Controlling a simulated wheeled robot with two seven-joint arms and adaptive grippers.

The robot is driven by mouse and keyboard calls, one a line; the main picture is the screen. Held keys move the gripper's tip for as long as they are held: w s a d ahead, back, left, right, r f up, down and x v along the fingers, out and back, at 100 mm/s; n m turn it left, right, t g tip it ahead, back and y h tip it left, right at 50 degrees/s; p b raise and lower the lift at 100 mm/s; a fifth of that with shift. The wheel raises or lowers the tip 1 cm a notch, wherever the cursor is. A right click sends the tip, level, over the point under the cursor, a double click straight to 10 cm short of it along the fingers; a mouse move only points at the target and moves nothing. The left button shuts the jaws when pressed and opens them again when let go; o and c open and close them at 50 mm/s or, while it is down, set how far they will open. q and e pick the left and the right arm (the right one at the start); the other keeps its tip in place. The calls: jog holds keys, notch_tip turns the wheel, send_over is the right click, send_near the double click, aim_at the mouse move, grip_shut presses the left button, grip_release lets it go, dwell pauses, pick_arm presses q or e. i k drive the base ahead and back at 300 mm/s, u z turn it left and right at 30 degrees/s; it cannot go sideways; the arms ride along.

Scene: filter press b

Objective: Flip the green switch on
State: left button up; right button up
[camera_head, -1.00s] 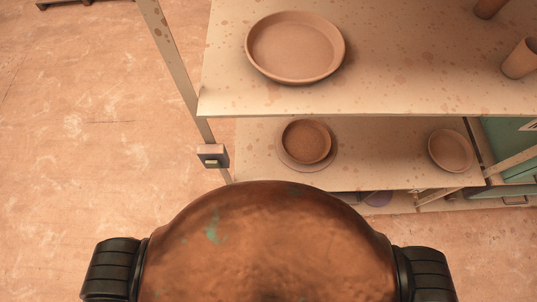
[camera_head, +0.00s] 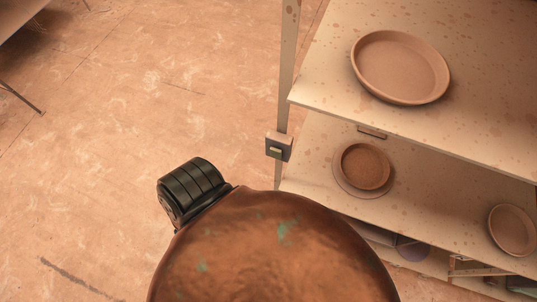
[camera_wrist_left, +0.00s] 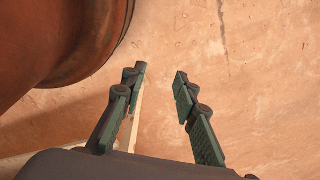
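A small grey switch box (camera_head: 278,147) with a paler rocker on its face is fixed to the pale front post of the shelf unit, left of the shelves in the head view. I cannot tell from its tint whether it is green, nor whether it is on or off. My left gripper (camera_wrist_left: 160,75) shows in the left wrist view, open and empty, with the floor behind its fingers. I cannot see the switch in that view, and neither gripper shows in the head view. My right gripper is out of sight.
The shelf unit's upper board (camera_head: 330,85) carries a wide clay dish (camera_head: 400,67). The lower board carries a brown bowl on a saucer (camera_head: 365,165) and another bowl (camera_head: 512,230). The floor (camera_head: 150,100) left of the post is clear. A table-like edge (camera_head: 15,15) shows at top left.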

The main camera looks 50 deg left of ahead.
aim_at(275, 153)
jog(key=k, duration=0.8)
jog(key=u, duration=0.9)
jog(key=i, duration=0.5)
jog(key=u, duration=0.05)
